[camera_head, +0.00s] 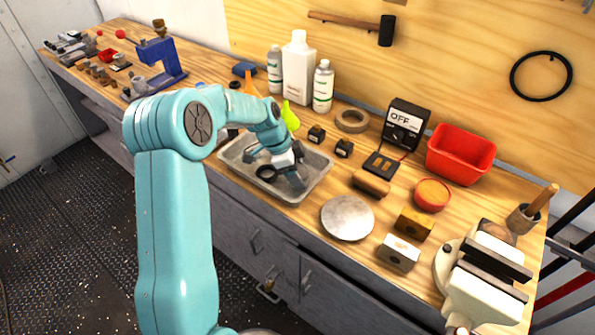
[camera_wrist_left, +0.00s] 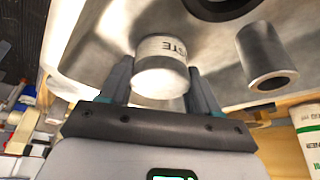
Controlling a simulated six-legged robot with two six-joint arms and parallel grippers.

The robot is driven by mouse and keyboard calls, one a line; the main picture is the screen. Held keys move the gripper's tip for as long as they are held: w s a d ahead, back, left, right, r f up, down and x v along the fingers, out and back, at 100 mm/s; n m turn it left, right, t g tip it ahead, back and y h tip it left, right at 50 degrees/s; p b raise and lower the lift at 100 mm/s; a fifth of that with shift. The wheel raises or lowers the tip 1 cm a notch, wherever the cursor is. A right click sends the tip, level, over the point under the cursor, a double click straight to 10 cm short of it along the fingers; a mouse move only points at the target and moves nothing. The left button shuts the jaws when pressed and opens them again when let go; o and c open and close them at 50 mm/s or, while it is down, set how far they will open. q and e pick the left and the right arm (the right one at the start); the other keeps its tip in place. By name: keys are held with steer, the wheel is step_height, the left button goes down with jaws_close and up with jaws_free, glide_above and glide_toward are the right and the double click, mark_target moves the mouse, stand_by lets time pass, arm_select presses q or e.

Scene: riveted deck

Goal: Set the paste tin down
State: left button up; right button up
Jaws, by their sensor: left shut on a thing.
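The paste tin (camera_wrist_left: 162,62), a short pale cylinder with a label ending in "STE", sits between the two fingers of my left gripper (camera_wrist_left: 163,85) in the left wrist view. The gripper is shut on it. In the head view my left gripper (camera_head: 292,182) points down inside the grey metal tray (camera_head: 232,165), and the tin is hidden behind it. The tray's metal surface (camera_wrist_left: 95,35) fills the background of the wrist view. I cannot tell whether the tin touches the tray floor. My right gripper is not in view.
In the tray are a black ring (camera_head: 266,172) and a metal cylinder (camera_wrist_left: 265,55), close to the tin. On the bench to the right are a round metal plate (camera_head: 347,218), a wooden-backed brush (camera_head: 371,184) and a red bin (camera_head: 461,154). Bottles (camera_head: 298,68) stand behind.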

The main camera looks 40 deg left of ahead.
arm_select(q)
steer(key=o, duration=0.9)
steer(key=shift+f, duration=0.1)
steer(key=shift+c, duration=0.2)
steer(key=v, duration=1.2)
steer(key=shift+b, duration=0.4)
